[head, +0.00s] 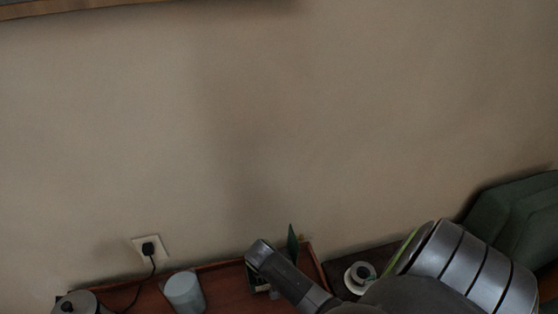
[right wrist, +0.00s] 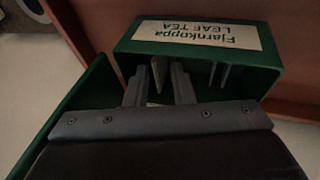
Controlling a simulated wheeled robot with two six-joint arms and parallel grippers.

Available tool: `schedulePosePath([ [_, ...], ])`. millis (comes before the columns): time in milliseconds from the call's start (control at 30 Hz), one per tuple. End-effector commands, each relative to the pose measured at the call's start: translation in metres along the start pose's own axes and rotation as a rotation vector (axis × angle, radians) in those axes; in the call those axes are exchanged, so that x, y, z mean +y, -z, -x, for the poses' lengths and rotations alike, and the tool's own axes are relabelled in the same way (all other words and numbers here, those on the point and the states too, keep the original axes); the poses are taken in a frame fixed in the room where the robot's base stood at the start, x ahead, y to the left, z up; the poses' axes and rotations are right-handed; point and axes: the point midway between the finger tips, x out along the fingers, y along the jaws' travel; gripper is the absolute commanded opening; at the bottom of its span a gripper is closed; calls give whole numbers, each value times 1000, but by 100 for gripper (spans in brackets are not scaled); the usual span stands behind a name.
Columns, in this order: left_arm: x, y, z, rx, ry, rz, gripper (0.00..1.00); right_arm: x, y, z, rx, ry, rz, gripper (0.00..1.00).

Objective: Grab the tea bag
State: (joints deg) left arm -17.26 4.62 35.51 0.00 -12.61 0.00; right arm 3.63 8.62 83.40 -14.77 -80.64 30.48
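A green tea box (right wrist: 258,60) with a cream label reading "Fjarnkoppa LEAF TEA" stands open in the right wrist view. Its lid (right wrist: 75,115) is swung out to the left. My right gripper (right wrist: 159,68) has its two fingers apart, with their tips inside the box opening. A pale upright thing (right wrist: 158,74) shows between the fingertips, perhaps a tea bag; I cannot tell if it is touched. Thin pale edges (right wrist: 218,74) stand further right inside the box. In the head view the raised green lid (head: 292,244) shows behind my right arm, which hides most of the box. My left gripper is not in view.
The box is on a red-brown tray or tabletop (head: 226,281) against the wall. A pale cup or canister (head: 184,292) and a metal pot (head: 78,303) stand to the left, near a plugged-in cord (head: 149,250). A white round object (head: 360,277) and green chair (head: 520,215) are at right.

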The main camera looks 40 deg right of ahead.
Motion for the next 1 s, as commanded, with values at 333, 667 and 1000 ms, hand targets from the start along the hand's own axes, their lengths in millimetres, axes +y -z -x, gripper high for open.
schedulePosePath([
  [333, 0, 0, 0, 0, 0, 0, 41, 0, 0, 0, 0, 0, 0, 3],
  [667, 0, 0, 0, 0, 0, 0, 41, 1, 0, 0, 0, -4, 1, 0],
  [1000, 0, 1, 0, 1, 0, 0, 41, 3, 0, -1, -1, -8, 1, 0],
])
